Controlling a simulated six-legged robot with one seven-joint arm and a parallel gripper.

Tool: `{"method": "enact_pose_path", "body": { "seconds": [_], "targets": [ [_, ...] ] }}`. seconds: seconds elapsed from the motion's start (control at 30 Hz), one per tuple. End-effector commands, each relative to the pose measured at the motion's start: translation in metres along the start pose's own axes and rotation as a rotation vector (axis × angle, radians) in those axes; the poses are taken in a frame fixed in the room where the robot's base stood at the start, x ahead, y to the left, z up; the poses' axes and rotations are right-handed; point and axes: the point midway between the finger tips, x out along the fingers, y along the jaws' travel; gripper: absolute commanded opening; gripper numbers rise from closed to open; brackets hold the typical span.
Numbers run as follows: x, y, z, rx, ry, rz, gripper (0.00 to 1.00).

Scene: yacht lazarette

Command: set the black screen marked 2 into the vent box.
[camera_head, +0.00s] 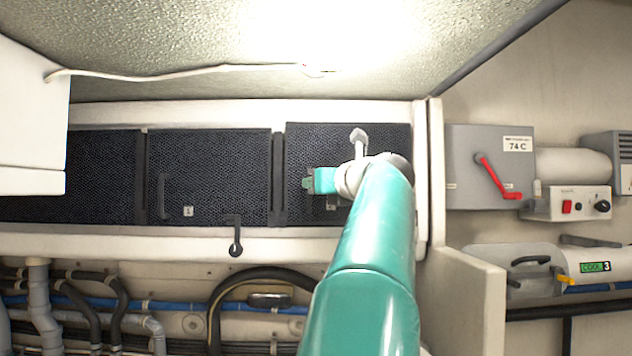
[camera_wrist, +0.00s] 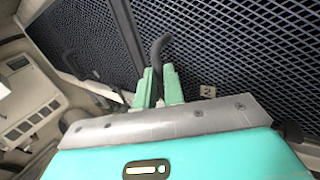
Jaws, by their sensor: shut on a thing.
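The black screen marked 2 (camera_head: 310,148) is the right-hand mesh panel in the head view, upright at the right bay of the cream vent box (camera_head: 240,113). Its top edge stands slightly higher than the neighbouring panels. I cannot tell if it is fully seated. In the wrist view the screen (camera_wrist: 235,45) fills the upper right, with its "2" label below. My gripper (camera_head: 312,182) is in front of it, and its green fingers (camera_wrist: 160,85) are shut on the screen's black handle (camera_wrist: 158,52). My arm hides the screen's lower right.
A screen marked 1 (camera_head: 205,165) and another black screen (camera_head: 65,180) fill the bays to the left. A black latch (camera_head: 235,240) hangs on the lower sill. Pipes and hoses run below. A grey switch box with a red lever (camera_head: 490,170) is on the right wall.

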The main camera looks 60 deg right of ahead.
Motion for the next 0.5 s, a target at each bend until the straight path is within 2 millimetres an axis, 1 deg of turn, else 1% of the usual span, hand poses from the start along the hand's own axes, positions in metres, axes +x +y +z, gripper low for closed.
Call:
{"method": "enact_pose_path", "body": {
  "seconds": [0.5],
  "targets": [
    [-0.0002,0.0005,-0.0082,-0.002,-0.002,-0.001,0.0]
  ]
}}
